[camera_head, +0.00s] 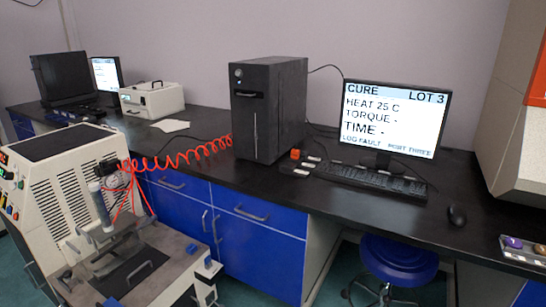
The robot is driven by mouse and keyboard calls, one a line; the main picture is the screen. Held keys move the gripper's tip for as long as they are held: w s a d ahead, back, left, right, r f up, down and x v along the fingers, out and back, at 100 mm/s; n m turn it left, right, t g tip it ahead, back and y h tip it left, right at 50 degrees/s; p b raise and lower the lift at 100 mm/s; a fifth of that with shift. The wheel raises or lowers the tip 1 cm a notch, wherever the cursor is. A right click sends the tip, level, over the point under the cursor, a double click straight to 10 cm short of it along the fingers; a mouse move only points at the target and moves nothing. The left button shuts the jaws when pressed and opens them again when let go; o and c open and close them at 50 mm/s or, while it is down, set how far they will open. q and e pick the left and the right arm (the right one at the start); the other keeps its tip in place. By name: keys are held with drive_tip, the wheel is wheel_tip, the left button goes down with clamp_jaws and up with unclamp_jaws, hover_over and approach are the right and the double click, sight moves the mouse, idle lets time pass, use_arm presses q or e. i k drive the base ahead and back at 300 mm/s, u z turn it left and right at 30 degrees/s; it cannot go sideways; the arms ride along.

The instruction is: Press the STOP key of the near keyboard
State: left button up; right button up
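The near keyboard (375,181) is black and lies on the dark bench in front of the near monitor. At its left end is a small orange-red block (295,154) with several small white pieces (301,171) beside it. Their lettering is too small to read, so I cannot tell which key is STOP. The near monitor (393,117) reads CURE, LOT 3, HEAT 25 C, TORQUE -, TIME -, LOG FAULT, PORT THREE. Neither of my grippers is in view.
A black computer tower (268,110) stands left of the keyboard, and a mouse (457,215) lies to its right. A white machine (60,185) with a red coiled hose (190,157) fills the lower left. A blue stool (398,260) stands below the bench edge.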

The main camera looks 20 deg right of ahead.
sight(363, 168)
drive_tip(key=z, duration=0.45)
drive_tip(key=i, duration=1.35)
drive_tip(key=z, duration=0.85)
